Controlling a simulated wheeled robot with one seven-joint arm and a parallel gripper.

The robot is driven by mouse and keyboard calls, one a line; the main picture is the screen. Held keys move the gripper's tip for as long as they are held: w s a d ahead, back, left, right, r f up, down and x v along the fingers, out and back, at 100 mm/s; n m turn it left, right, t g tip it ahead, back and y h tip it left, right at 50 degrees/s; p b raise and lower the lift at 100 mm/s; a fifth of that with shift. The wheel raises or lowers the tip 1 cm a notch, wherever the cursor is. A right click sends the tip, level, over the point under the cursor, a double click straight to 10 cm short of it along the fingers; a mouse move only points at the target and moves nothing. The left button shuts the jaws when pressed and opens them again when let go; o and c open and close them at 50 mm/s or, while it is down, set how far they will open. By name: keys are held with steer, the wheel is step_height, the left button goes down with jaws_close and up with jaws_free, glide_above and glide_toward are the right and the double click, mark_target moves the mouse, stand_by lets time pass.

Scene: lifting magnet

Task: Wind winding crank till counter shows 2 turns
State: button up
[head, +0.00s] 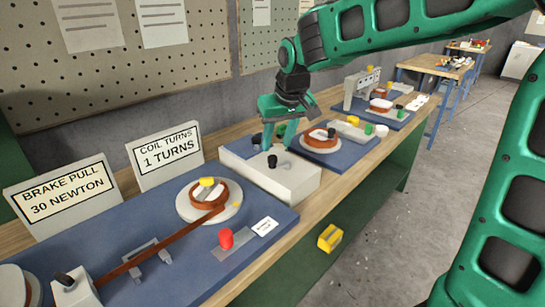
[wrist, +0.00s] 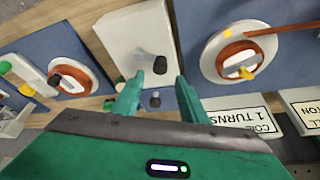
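The winding crank, a grey arm with a black knob (head: 272,161), sits on top of a pale box (head: 262,179) on the bench. The knob also shows in the wrist view (wrist: 160,65). My gripper (head: 281,145) is open, its two green fingers apart, over the far part of the box. In the wrist view the knob appears in the gap between my fingertips (wrist: 155,80), slightly past them; I see no contact. The white counter sign (head: 165,154) reads "COIL TURNS 1 TURNS". The copper coil (head: 222,195) sits on a white disc with a yellow block on top.
A sign (head: 62,187) reads "BRAKE PULL 30 NEWTON". A red knob (head: 226,238) stands on the blue board in front of the coil. Another coil station (head: 318,139) lies just beyond the box. A yellow block (head: 330,238) shows at the bench's front side.

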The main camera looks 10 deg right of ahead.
mark_target(273, 157)
steer(key=x, duration=0.7)
jaws_close()
